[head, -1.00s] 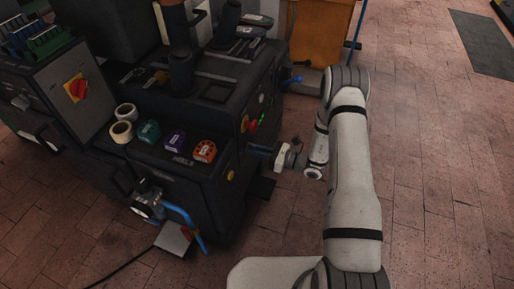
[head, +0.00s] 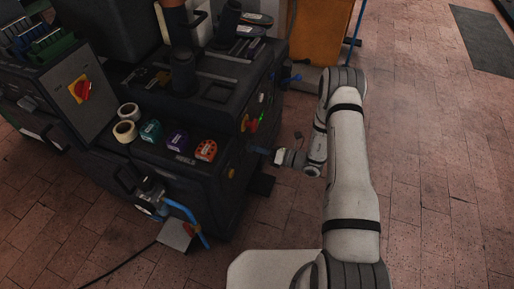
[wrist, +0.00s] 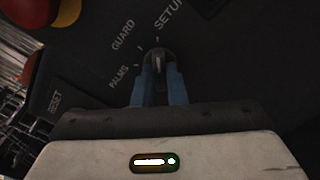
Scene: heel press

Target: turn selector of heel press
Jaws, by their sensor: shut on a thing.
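The heel press (head: 190,185) is the dark machine left of my arm in the head view. Its selector (wrist: 157,58) is a small dark knob with a pale pointer line, at upper centre in the wrist view. Printed labels PALMS, GUARD and SETUP fan around it. The pointer line stands nearly upright in the picture, between GUARD and SETUP. My gripper (wrist: 158,72) has its two blue fingers shut on the selector, one on each side. In the head view my gripper (head: 259,150) reaches the press's right side, and the selector itself cannot be made out.
A red button on a yellow base (wrist: 57,10) and a RESET label (wrist: 55,101) are near the selector. Tape rolls (head: 125,130) and coloured blocks (head: 178,142) lie on the press ledge. Blue hose (head: 185,213) hangs at its front.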

